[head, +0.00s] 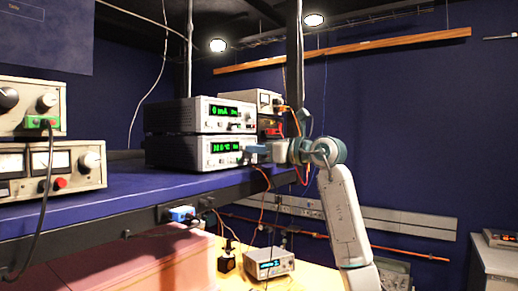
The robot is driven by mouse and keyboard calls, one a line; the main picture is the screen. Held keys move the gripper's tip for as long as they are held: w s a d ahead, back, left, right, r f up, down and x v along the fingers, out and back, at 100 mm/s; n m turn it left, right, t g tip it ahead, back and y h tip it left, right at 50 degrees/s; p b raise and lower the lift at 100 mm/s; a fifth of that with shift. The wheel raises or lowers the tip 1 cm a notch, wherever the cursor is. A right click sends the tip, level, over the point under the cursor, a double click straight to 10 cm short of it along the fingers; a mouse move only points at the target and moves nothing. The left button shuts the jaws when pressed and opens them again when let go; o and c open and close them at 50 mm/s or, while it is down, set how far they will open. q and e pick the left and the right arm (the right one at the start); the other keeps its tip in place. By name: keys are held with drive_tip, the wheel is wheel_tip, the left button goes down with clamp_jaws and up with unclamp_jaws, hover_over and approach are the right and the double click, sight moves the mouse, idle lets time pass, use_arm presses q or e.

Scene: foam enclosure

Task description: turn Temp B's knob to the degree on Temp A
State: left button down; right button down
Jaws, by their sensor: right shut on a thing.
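Two grey instruments with green digits are stacked on the blue shelf: an upper unit (216,111) and a lower unit (205,152). Their digits are too small to read surely, and I cannot make out a Temp A or Temp B label. My right gripper (254,149) reaches in from the right and is shut at the right end of the lower unit's front, on what appears to be its knob. The fingers hide the knob, so its angle cannot be seen. My left gripper is not in view.
The blue shelf (120,183) has a dark front edge. Analog-meter power supplies (50,168) stand at the left. Another meter unit (268,100) with red and yellow leads stands behind my right gripper. A small display box (270,263) sits on the lower bench among cables.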

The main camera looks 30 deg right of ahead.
drive_tip(key=c, duration=1.2)
unclamp_jaws()
drive_tip(key=shift+c, duration=0.2)
drive_tip(key=shift+s, duration=0.1)
drive_tip(key=shift+s+d+f, duration=0.1)
drive_tip(key=shift+s+d, duration=0.05)
drive_tip(key=shift+s, duration=0.05)
drive_tip(key=b+v, duration=0.5)
drive_tip(key=v, duration=0.5)
drive_tip(key=shift+b, duration=0.35)
drive_tip(key=shift+s, duration=0.15)
